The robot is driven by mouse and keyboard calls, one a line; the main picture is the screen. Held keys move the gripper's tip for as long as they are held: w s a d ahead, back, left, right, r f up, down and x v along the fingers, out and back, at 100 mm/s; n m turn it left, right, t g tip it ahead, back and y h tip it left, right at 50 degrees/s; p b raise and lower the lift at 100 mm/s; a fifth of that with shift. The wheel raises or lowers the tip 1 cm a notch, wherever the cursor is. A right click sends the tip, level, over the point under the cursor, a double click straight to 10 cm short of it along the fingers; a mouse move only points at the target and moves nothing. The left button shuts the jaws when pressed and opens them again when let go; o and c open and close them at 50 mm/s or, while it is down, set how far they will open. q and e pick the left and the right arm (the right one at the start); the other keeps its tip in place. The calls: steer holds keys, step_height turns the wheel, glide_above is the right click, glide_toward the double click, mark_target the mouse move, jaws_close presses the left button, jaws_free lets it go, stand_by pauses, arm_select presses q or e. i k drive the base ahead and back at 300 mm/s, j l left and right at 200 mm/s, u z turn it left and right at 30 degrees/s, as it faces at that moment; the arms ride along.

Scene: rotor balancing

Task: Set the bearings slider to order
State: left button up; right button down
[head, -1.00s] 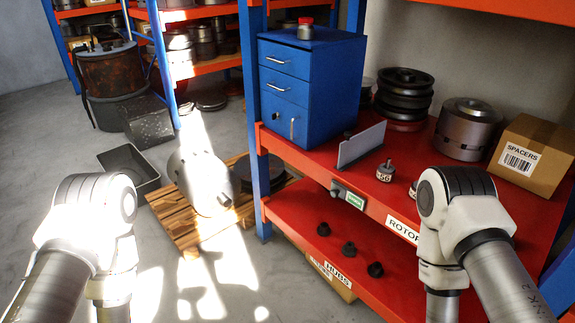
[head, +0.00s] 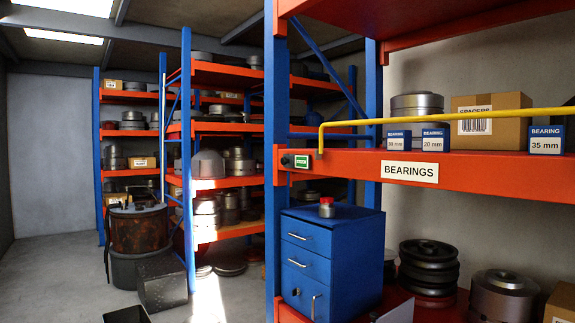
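The bearings slider (head: 294,161) is on the front edge of the upper orange shelf, at its left end. It has a small dark knob (head: 286,160) on the left and a green label (head: 302,162) on the right. The label's word is too small to read for sure. A white BEARINGS sign (head: 410,171) is on the same shelf edge, to the right of the slider. Neither of my grippers shows in this view.
A yellow bar (head: 440,117) runs along the shelf front, its bent left end just right of the slider. Behind it stand bearing boxes (head: 435,138) and a spacers carton (head: 500,104). A blue drawer cabinet (head: 335,265) with a red-lidded jar (head: 326,207) stands below.

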mark_target(288, 161)
steer(key=i+j+z, duration=0.2)
steer(key=i+z, duration=0.15)
steer(key=i, duration=0.2)
steer(key=i+j+z, duration=0.35)
steer(key=i, duration=0.15)
